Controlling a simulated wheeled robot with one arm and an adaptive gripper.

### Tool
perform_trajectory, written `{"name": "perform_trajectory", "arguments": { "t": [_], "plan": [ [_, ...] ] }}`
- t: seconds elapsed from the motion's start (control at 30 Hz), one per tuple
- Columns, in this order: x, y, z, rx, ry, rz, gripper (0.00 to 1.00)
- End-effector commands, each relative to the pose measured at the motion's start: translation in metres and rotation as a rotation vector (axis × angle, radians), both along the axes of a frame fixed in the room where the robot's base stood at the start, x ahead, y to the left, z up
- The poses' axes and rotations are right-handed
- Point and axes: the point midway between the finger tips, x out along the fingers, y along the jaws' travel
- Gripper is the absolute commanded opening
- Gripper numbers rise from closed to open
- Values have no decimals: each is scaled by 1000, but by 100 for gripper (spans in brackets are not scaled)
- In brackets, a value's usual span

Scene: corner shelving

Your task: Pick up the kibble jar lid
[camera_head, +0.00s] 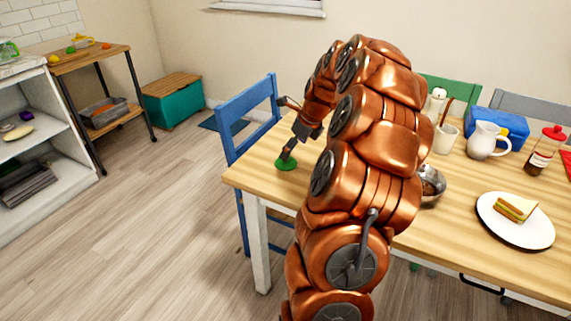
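A round green lid (287,164), which looks like the kibble jar lid, lies near the left end of the wooden table (262,168). My gripper (285,128) is at that end of the table, with its dark fingers spread wide apart. The lower finger reaches down over the lid and covers part of it. I cannot tell whether this finger touches the lid. The upper finger points toward the blue chair and holds nothing visible. My copper arm hides the middle of the table, and no kibble jar can be made out.
A blue chair (246,106) stands close against the table's left end. Right of my arm are a metal bowl (431,183), a white pitcher (486,140), a red-capped bottle (544,150), a blue box (497,123) and a plate (498,221) with a sandwich. Floor at left is clear.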

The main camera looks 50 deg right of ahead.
Motion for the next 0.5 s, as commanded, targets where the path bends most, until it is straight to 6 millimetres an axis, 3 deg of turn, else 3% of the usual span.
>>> {"name": "perform_trajectory", "arguments": {
  "t": [0.33,0.5],
  "plan": [
    [16,1,-38,3,4,4,100],
    [19,2,-47,1,2,3,100]
  ]
}}
